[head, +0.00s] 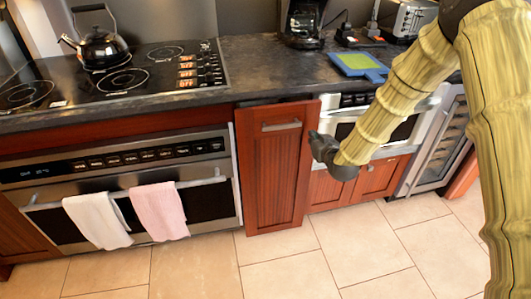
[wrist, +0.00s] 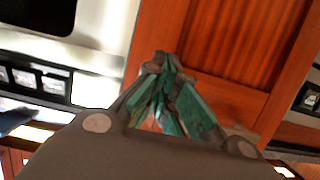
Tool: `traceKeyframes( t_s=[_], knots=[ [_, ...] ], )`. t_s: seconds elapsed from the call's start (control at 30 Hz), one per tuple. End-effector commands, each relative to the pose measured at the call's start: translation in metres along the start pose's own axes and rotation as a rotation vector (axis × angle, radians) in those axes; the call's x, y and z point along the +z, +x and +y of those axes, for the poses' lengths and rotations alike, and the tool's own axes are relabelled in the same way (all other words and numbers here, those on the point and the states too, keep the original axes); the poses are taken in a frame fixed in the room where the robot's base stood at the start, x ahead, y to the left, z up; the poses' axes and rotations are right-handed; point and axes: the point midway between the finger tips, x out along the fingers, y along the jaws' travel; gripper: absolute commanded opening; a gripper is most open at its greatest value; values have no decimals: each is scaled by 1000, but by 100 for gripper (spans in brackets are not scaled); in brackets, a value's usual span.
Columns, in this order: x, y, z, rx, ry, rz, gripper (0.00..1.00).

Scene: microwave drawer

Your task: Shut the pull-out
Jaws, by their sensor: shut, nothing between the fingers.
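The pull-out (head: 270,185) is a tall, narrow reddish wood front with a metal handle (head: 281,125) near its top. It stands forward of the neighbouring cabinet faces, with a dark gap showing above it, so it is partly out. My gripper (head: 314,137) is at the right edge of this front, at about the height of the handle. In the wrist view my gripper (wrist: 164,65) is shut and empty, its fingertips over the wood front (wrist: 235,45). I cannot tell whether they touch it.
An oven (head: 130,188) with a white towel (head: 97,220) and a pink towel (head: 160,211) is on the left. A microwave drawer (head: 385,133) is behind my gripper on the right. The tiled floor (head: 290,272) in front is clear.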

Motion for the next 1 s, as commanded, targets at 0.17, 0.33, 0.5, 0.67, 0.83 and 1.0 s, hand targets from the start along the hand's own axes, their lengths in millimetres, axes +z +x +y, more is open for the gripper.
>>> traceKeyframes(
  t_s=[0.17, 0.33, 0.5, 0.67, 0.83, 1.0],
  knots=[
    [-2, 6, 0, 0, 0, 1, 0],
    [-4, 13, 0, 0, 0, 0, 0],
    [-5, 19, 0, 0, 0, 0, 0],
    [-7, 25, 0, 0, 0, 1, 0],
    [-9, 31, 0, 0, 0, 0, 0],
    [-11, 37, 0, 0, 0, 1, 0]
  ],
)
